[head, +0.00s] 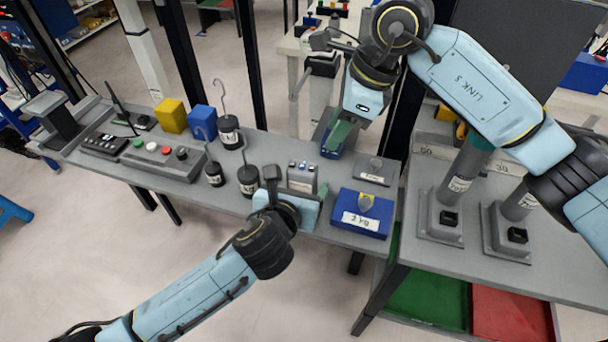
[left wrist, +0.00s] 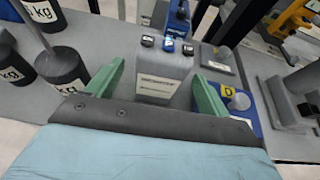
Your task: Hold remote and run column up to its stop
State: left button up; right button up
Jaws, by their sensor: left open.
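My left gripper (left wrist: 158,78) is open, with one green finger on each side of the box and gaps between. In the head view my left gripper (head: 292,203) is at the box's near side. My right gripper (head: 340,137) is behind the box, over a blue object; its finger gap is unclear. I cannot tell which thing is the column.
Hooked black weights (head: 248,178) stand left of the box. A control panel (head: 162,153) and yellow and blue cubes are farther left. Two grey posts (head: 460,182) stand on the right table.

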aim_at(304, 176)
pick_arm(q)
jog(key=shift+x, duration=2.45)
jog(key=shift+c, duration=0.3)
jog(key=c, duration=1.1)
pick_arm(e)
jog(key=shift+c, duration=0.5)
grip_shut()
pick_arm(q)
jog(key=shift+s, duration=0.1)
